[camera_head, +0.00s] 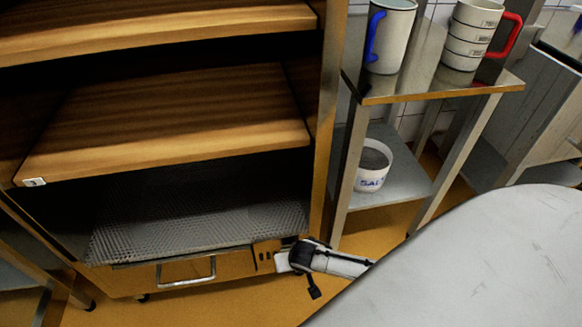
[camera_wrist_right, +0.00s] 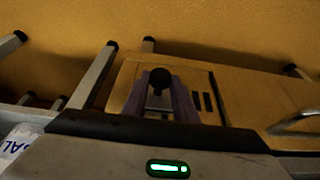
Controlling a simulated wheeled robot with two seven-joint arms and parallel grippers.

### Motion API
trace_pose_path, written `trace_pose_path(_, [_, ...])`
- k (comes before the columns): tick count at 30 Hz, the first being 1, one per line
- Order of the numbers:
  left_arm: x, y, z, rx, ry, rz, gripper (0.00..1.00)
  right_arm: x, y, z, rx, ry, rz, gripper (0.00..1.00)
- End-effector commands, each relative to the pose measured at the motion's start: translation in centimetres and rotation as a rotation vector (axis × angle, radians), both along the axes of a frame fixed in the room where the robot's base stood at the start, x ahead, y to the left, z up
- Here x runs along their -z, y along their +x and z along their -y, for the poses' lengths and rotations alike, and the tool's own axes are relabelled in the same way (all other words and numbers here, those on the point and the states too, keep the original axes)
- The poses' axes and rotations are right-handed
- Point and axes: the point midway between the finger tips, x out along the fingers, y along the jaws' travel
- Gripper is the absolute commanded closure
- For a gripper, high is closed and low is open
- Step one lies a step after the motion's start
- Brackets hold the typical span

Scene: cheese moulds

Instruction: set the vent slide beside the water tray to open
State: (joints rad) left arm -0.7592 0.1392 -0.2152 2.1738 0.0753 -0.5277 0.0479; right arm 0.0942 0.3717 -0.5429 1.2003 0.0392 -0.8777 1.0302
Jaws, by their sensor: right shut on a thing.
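The vent slide's round black knob (camera_wrist_right: 160,78) sits between the two fingers of my right gripper (camera_wrist_right: 163,98) in the right wrist view, and the gripper is shut on it. Dark vent slots (camera_wrist_right: 202,101) show in the panel just right of the fingers; they also show small in the head view (camera_head: 265,256). The water tray (camera_head: 230,266) has a metal bar handle and lies low in the cabinet, left of the vent. In the head view my right gripper (camera_head: 287,259) is against the cabinet's lower right corner, hiding the knob. My left gripper is not in view.
Wooden shelves (camera_head: 170,120) and a perforated metal sheet (camera_head: 190,222) fill the cabinet above the tray. A steel rack (camera_head: 395,190) stands close on the right, with a salt tub (camera_head: 371,180) low and jugs (camera_head: 388,40) on top. The orange floor is bare in front.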

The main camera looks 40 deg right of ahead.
Motion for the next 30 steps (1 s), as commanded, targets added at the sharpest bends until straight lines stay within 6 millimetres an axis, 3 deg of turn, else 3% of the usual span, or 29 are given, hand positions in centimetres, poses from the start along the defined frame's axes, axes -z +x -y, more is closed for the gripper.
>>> trace_pose_path(4, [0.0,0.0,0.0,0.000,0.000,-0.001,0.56,0.0,-0.1,0.7,0.005,-0.012,-0.004,1.00])
trace_pose_path(5, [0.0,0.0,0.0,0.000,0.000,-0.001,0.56,0.0,-0.2,0.7,0.006,-0.013,-0.004,0.71])
trace_pose_path(8, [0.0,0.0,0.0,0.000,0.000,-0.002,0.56,0.1,-0.2,0.7,0.007,-0.012,-0.005,0.56])
trace_pose_path(19, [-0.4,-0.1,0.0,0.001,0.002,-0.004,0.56,-0.6,-0.3,0.2,0.004,-0.006,-0.004,0.56])
trace_pose_path(30, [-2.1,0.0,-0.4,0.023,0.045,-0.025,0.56,-7.1,-2.7,-0.9,0.004,-0.006,-0.003,0.56])
